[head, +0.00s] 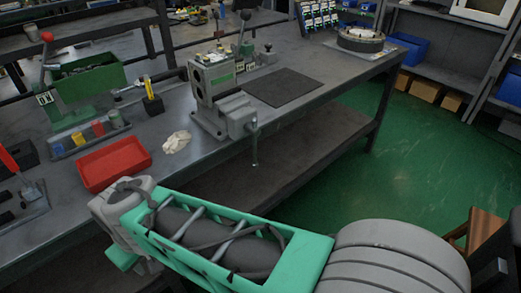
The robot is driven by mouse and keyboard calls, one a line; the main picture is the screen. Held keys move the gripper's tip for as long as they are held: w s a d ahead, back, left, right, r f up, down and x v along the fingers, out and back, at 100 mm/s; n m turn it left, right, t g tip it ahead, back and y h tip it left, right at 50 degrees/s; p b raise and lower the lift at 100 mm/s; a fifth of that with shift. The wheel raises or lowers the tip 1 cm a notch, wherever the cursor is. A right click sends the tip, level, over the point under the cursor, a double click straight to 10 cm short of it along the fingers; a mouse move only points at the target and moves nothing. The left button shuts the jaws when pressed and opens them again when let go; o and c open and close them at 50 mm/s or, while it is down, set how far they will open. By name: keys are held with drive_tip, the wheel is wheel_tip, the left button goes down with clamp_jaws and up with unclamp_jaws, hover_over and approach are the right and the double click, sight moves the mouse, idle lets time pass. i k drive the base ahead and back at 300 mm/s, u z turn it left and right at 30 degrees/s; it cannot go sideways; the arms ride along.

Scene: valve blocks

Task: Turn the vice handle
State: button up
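A grey bench vice (238,118) is fixed at the front edge of the workbench. Its handle (254,146) is a thin bar that hangs nearly upright at the vice's front, past the bench edge, with a small knob at the lower end. The fingers of my gripper do not show.
A red tray (113,164), a crumpled pale cloth (176,142) and a green bin (90,80) are on the bench left of the vice. A dark mat (283,88) lies to its right. The green floor (420,150) right of the bench is clear.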

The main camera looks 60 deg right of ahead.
sight(252, 128)
drive_tip(key=k, duration=0.45)
drive_tip(key=u, duration=0.95)
drive_tip(key=i, duration=1)
drive_tip(key=z, duration=3.6)
drive_tip(key=i, duration=0.2)
drive_tip(key=u, duration=0.2)
